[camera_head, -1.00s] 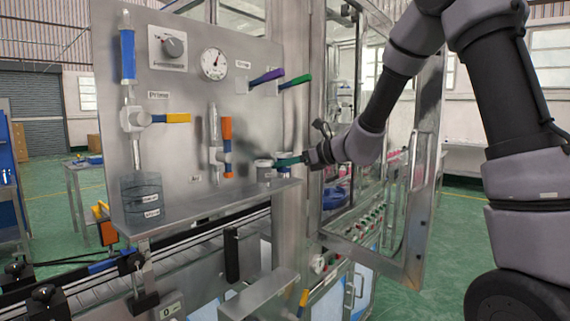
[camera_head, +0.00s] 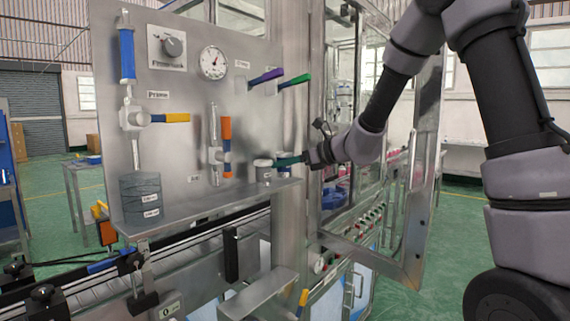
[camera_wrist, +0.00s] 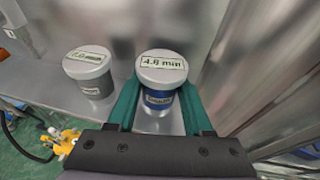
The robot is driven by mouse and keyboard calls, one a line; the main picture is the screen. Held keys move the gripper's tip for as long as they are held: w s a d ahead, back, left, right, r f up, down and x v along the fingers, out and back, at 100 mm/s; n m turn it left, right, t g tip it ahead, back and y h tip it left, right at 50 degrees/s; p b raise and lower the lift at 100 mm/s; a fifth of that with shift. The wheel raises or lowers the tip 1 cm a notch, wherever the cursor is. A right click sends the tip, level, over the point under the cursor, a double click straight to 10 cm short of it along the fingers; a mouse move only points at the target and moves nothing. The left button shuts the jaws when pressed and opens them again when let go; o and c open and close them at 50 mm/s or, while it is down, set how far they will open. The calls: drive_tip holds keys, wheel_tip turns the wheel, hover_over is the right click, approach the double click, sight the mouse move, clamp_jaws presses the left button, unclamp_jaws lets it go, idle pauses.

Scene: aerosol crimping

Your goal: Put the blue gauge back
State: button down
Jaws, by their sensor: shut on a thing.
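In the head view my gripper (camera_head: 287,160) reaches in from the right, and the gauge is mostly hidden there.
A grey gauge (camera_wrist: 90,72) with a pale lid stands on the shelf just left of the blue one, apart from it. It also shows in the head view (camera_head: 264,171). A metal post (camera_head: 290,100) rises close behind my gripper. Coloured-handled valves (camera_head: 227,145) are mounted on the panel.

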drive_tip(key=shift+f, duration=0.5)
drive_tip(key=shift+c, duration=1.1)
unclamp_jaws()
wheel_tip(320, 180, up, 10)
